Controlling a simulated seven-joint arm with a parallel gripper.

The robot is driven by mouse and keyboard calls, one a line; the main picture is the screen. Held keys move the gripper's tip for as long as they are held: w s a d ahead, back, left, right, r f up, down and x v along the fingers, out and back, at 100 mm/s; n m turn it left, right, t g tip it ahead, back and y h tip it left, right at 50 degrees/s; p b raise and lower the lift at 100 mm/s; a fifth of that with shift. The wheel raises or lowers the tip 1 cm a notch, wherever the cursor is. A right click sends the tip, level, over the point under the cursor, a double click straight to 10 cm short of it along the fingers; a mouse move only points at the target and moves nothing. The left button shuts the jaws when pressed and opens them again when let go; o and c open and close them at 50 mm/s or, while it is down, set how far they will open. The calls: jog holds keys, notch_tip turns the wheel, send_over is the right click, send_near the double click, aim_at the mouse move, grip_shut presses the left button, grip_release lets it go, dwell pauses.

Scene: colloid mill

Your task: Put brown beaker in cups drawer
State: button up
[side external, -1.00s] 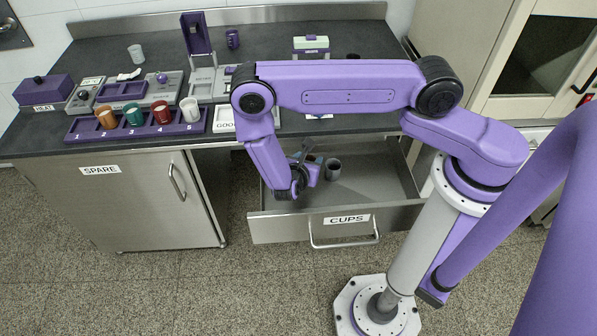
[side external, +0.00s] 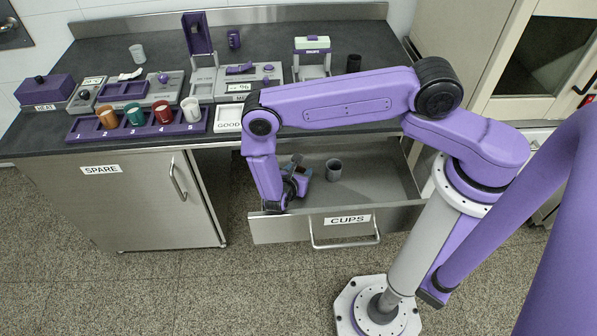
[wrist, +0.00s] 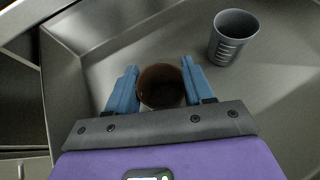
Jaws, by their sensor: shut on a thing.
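The brown beaker (wrist: 161,87) is between the two blue fingers of my gripper (wrist: 160,92) in the wrist view, its dark open mouth facing the camera. My gripper is shut on it. In the side view my gripper (side external: 298,172) is inside the open cups drawer (side external: 385,183), at its left part; the brown beaker is mostly hidden there. I cannot tell whether the beaker touches the drawer floor.
A grey beaker (side external: 333,169) stands in the drawer to the right of my gripper; it also shows in the wrist view (wrist: 234,37). The drawer's right part is clear. A purple rack (side external: 183,129) with several cups stands on the counter.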

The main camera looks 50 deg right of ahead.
aim_at(300, 169)
jog(key=o, duration=1)
jog(key=shift+f, duration=0.1)
jog(key=v, duration=0.3)
jog(key=shift+a+r, duration=0.2)
jog(key=shift+r, duration=0.05)
jog(key=shift+d+r, duration=0.2)
jog(key=shift+r, duration=3.3)
